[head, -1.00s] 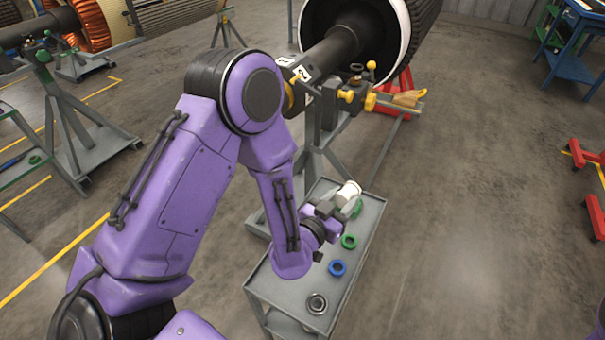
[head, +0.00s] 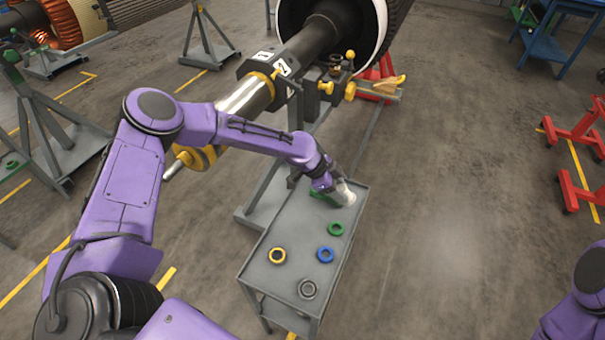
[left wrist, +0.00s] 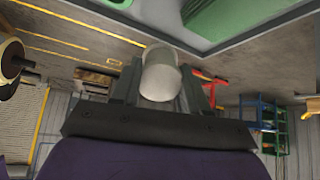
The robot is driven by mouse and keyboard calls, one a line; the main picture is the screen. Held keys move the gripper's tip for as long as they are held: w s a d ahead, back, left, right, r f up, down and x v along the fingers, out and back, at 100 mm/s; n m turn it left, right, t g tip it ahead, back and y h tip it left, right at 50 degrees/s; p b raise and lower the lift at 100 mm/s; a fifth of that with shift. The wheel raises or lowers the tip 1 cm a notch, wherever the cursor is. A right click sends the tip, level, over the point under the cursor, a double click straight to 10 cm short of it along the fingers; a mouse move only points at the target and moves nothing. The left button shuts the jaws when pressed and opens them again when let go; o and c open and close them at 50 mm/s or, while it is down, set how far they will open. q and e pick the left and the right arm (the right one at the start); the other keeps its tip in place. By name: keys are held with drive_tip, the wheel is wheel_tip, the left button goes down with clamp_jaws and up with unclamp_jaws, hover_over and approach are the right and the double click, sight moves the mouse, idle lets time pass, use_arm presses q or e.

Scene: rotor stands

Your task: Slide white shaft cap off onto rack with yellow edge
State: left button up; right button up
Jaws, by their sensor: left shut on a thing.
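The white shaft cap (head: 345,194) is a short white cylinder, low at the far end of the grey cart. My left gripper (head: 336,187) is shut on it; in the left wrist view the cap (left wrist: 159,74) sits between the two fingers. Whether it touches the cart top cannot be told. The steel shaft (head: 245,95) runs out of the black rotor, with a yellow fitting (head: 195,157) near its bare end, partly behind my left arm. The grey cart (head: 335,270) shows grey edges; I see no yellow edge on it. My right gripper is out of view.
On the cart lie a yellow ring (head: 277,256), a blue ring (head: 325,254), a green ring (head: 336,229) and a grey ring (head: 308,289). A rotor stand (head: 262,185) rises beside the cart. Red stands (head: 580,140) are at the right. Floor right of the cart is free.

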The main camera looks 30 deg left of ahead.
use_arm(q)
drive_tip(key=s+a+r+m+g+y+p, duration=0.25)
drive_tip(key=a+m+y, duration=0.45)
drive_tip(key=a+m, duration=0.35)
drive_tip(key=shift+g, duration=0.25)
drive_tip(key=f+b, duration=0.4)
drive_tip(key=f, duration=0.1)
drive_tip(key=w+f+b, duration=0.1)
drive_tip(key=f+b, duration=0.1)
drive_tip(key=shift+a+f, duration=0.3)
drive_tip(key=shift+r, duration=0.1)
drive_tip(key=o, duration=1)
